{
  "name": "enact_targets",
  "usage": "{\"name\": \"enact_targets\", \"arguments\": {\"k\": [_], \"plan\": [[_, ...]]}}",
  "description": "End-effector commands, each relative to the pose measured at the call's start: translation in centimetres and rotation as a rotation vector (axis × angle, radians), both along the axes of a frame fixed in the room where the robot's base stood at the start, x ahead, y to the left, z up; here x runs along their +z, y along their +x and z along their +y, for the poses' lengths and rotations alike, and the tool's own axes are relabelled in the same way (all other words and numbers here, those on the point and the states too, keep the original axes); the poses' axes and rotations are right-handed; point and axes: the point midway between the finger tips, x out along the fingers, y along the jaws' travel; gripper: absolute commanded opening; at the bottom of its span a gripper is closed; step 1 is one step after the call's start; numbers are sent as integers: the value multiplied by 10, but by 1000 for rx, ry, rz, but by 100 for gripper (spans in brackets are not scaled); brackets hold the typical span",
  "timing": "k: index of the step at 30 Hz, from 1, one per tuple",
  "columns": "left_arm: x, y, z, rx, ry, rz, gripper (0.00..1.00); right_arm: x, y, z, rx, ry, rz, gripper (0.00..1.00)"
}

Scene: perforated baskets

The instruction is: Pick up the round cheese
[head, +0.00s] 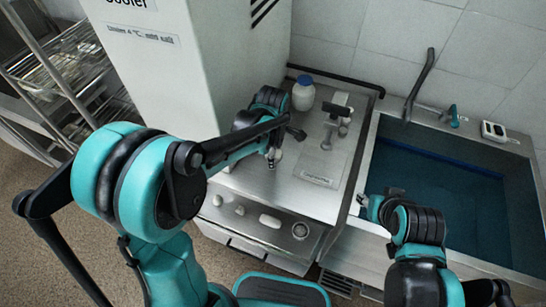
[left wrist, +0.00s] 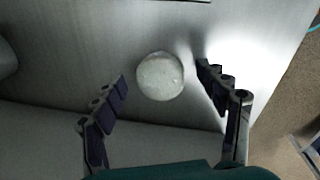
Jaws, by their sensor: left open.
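The round cheese (left wrist: 160,76) is a pale, speckled disc on the steel worktop in the left wrist view. My left gripper (left wrist: 163,80) is open, with one dark finger to the left of the cheese and the other to the right. Gaps show between the cheese and both fingers. In the head view my left gripper (head: 274,153) is low over the worktop near its front edge, and the arm hides most of the area around it. My right gripper (head: 373,205) is by the sink's near left corner; its fingers are too unclear to read.
A white jar with a blue lid (head: 303,93) and a grey device (head: 339,114) stand farther back on the worktop (head: 285,190). A tall white cooler (head: 190,60) rises at the left. A water-filled sink (head: 440,200) lies at the right. A wire rack (head: 70,85) stands far left.

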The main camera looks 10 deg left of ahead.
Motion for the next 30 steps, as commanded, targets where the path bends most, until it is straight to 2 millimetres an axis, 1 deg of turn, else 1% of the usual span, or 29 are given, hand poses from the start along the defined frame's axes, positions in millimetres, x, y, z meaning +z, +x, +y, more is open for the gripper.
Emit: {"name": "enact_targets", "arguments": {"k": [1,7,8,9,11,12,13,14,23,26,30], "plan": [[-6,1,0,0,0,0,74,-3,0,0,0,0,0,40],[-5,1,0,0,0,0,74,-1,0,0,0,0,0,40],[-5,1,0,0,0,0,68,-1,0,0,0,0,0,40],[-5,1,0,0,0,0,58,-1,0,0,0,0,0,40],[-5,1,0,0,0,0,42,-1,0,0,0,0,0,40],[-5,1,0,0,0,0,31,-1,0,0,0,0,0,40],[-5,1,0,0,0,0,24,-1,0,0,0,0,0,40],[-5,1,0,0,0,0,19,-1,0,0,0,0,0,40],[-2,1,0,0,0,0,19,0,0,0,0,0,0,40],[9,1,0,0,0,0,19,5,0,0,0,0,0,40],[38,1,0,0,0,0,19,18,0,0,0,0,0,40]]}}
